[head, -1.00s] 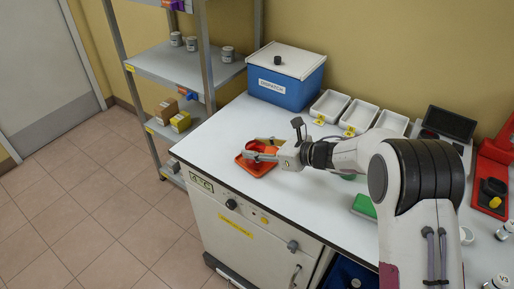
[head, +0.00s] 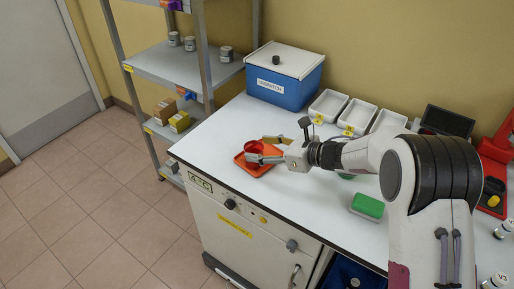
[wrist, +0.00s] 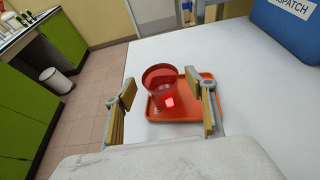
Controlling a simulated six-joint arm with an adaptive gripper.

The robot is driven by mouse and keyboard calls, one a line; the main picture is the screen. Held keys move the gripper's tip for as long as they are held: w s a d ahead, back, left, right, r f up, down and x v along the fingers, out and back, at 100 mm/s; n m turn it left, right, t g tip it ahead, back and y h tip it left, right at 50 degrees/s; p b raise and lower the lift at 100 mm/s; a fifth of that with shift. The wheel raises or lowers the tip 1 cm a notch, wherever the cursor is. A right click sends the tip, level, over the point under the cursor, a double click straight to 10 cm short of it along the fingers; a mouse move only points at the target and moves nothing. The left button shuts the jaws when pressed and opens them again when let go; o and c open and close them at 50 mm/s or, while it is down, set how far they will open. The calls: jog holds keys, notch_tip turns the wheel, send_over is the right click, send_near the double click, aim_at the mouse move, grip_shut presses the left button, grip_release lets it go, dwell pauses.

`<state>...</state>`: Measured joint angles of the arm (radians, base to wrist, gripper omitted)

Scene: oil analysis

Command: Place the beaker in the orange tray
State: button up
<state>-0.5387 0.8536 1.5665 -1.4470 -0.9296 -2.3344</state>
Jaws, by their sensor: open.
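The beaker (head: 252,147) is red and see-through. It stands upright in the orange tray (head: 247,167), which lies flat near the left front corner of the white bench. In the wrist view the beaker (wrist: 162,82) is on the left part of the tray (wrist: 187,117). My gripper (head: 266,150) is open, just right of the beaker, its two fingers pointing at it. In the wrist view the fingers of my gripper (wrist: 161,90) are spread to either side, with clear gaps from the beaker. One finger partly covers the tray's right side.
A blue lidded box (head: 285,88) stands at the back of the bench. White trays (head: 328,106) line the wall to its right. A green-topped block (head: 368,206) sits near the front edge. A metal shelf (head: 190,70) stands left of the bench.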

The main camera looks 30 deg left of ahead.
jog(key=v, duration=0.9)
jog(key=shift+d, duration=0.2)
dwell(0.5)
